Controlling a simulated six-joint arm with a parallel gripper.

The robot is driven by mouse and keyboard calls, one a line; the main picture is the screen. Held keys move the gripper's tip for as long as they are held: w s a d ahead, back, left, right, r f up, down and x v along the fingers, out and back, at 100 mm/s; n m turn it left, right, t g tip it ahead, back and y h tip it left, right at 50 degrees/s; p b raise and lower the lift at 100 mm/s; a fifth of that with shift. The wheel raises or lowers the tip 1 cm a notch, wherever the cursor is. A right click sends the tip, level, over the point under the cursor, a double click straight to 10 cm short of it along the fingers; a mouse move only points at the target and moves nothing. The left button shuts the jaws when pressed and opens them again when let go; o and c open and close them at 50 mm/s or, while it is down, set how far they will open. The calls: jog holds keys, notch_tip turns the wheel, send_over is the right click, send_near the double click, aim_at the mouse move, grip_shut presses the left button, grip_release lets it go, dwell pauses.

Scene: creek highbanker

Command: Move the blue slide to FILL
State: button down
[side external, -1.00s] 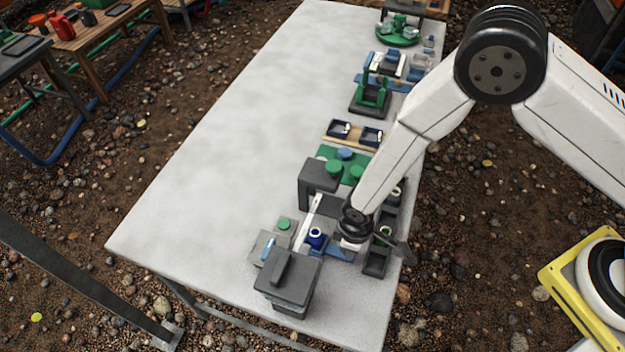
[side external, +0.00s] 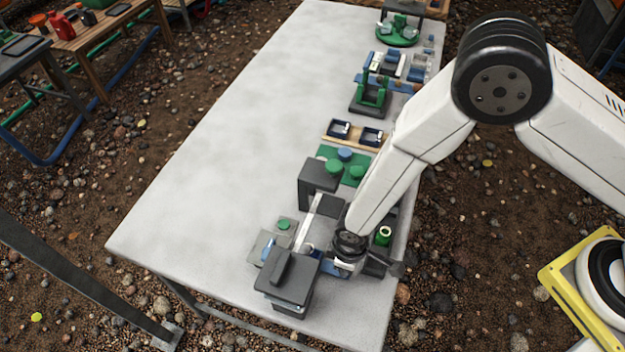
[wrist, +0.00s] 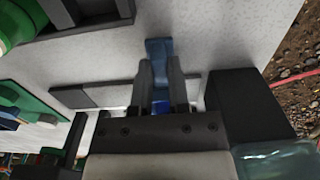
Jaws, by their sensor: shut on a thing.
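In the wrist view, my gripper (wrist: 160,88) has its two dark fingers closed around a blue piece, which I take for the blue slide (wrist: 159,48). Its steel-blue end sticks out past the fingertips, and a darker blue part shows lower between them. In the side external view, my gripper (side external: 345,262) is low over the near end of the table, just right of the dark lidded block (side external: 290,276). The slide is mostly hidden there by my gripper. No FILL marking can be read in either view.
A pale rail (side external: 311,218) runs behind my gripper towards a dark block (side external: 319,176). A green cylinder (side external: 384,236) stands in a dark tray to the right. A grey block with a green button (side external: 284,225) is left. The table's left side is clear.

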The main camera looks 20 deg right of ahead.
jog(key=shift+s+a, duration=0.65)
jog(key=shift+a, duration=0.15)
jog(key=c, duration=0.7)
grip_release()
jog(key=shift+d, duration=0.1)
jog(key=shift+r, duration=0.1)
jog(key=shift+r, duration=3.4)
